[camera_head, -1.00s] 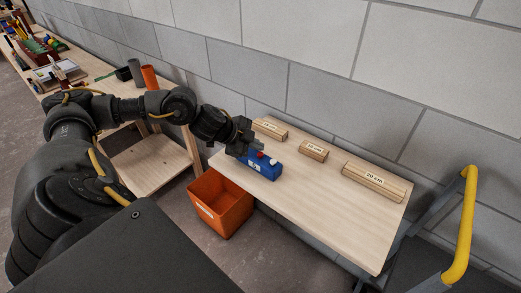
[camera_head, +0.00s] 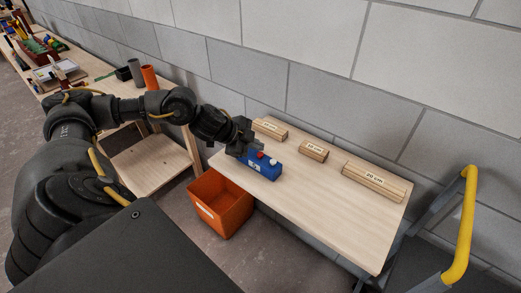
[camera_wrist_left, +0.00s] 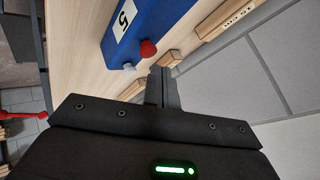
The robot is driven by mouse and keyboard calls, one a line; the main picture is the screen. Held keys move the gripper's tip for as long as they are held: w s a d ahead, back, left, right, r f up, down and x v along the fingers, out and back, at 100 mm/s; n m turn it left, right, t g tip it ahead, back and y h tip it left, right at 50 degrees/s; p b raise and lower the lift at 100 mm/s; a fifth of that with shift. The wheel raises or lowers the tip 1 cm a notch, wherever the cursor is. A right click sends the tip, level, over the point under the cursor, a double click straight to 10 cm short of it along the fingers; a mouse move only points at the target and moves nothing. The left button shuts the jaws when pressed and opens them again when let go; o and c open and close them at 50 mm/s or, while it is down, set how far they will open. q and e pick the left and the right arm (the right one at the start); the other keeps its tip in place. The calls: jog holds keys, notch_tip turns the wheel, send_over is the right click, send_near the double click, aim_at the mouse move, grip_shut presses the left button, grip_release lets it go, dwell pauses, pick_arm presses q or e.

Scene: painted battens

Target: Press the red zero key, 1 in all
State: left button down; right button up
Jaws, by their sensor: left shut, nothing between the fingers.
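A blue box (camera_head: 262,167) sits on the light wooden table, with a red key (camera_head: 261,154) and a white key (camera_head: 274,161) on its top. In the left wrist view the blue box (camera_wrist_left: 150,24) shows a white label with a digit like 5. There the red key (camera_wrist_left: 148,48) lies close beside my left fingertips (camera_wrist_left: 162,72), with the white key (camera_wrist_left: 129,67) to its left. My left gripper (camera_head: 255,146) is shut and empty, just above and beside the red key. I cannot tell whether it touches the key. My right gripper is not in view.
Wooden battens lie along the wall side: a long one (camera_head: 373,182) marked 20 cm, a shorter one (camera_head: 313,150) and another (camera_head: 269,128) behind my gripper. An orange bin (camera_head: 220,208) stands below the table's left end. A yellow-topped rail (camera_head: 461,225) is at right. The table's front is clear.

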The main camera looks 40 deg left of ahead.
aim_at(257, 158)
pick_arm(q)
jog(key=shift+f, duration=0.15)
jog(key=shift+f, duration=0.25)
jog(key=shift+f+b, duration=0.45)
jog(key=shift+f, duration=0.1)
dwell(0.6)
dwell(0.4)
jog(key=shift+r+p, duration=1)
jog(key=shift+p, duration=0.05)
notch_tip(257, 158, up, 5)
jog(key=p, duration=0.5)
